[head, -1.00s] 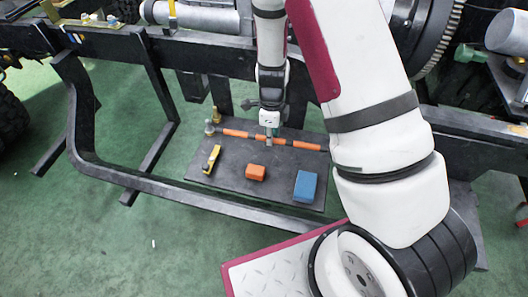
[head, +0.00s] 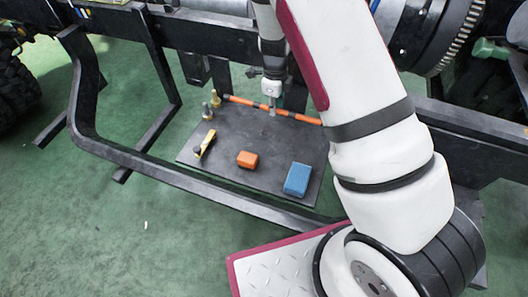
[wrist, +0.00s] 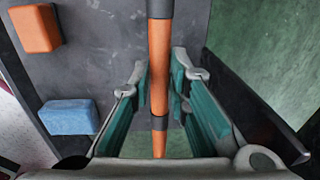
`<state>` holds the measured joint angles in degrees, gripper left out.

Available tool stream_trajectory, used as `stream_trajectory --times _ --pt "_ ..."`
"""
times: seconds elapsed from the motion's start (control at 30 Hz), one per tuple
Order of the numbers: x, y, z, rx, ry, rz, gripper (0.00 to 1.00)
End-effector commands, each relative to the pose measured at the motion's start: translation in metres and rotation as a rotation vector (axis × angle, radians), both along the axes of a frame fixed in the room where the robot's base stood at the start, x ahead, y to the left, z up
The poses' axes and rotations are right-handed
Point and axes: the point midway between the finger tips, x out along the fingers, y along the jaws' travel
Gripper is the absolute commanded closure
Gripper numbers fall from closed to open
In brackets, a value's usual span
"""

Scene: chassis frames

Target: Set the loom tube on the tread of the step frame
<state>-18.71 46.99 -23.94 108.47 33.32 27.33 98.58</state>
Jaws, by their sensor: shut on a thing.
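The loom tube (head: 243,101) is a long, thin orange tube with dark bands. My gripper (head: 273,108) is shut on it near its middle, with the tube crosswise. In the wrist view the tube (wrist: 160,60) runs between the green finger pads of the gripper (wrist: 160,95). The dark grey flat plate (head: 220,150), seemingly the tread of the step frame, lies below. The tube appears along or above its back edge; the exact gap cannot be told. A black bent bar (head: 150,165), seemingly part of the step frame, passes in front of the plate.
On the plate are an orange block (head: 247,159), a blue block (head: 298,179), a yellow-and-black item (head: 205,143) and small upright fittings (head: 207,111) at the back left. A black chassis rail (head: 205,37) runs behind. The plate's middle is bare.

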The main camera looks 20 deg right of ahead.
Motion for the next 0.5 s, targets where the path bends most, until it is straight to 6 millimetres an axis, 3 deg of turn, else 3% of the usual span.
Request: stream_trajectory --times 0.2,0.5 --pt "0.001 -0.001 -0.035 -0.001 0.002 -0.002 1.00" --pt "0.000 -0.001 -0.066 -0.001 0.001 -0.002 1.00"
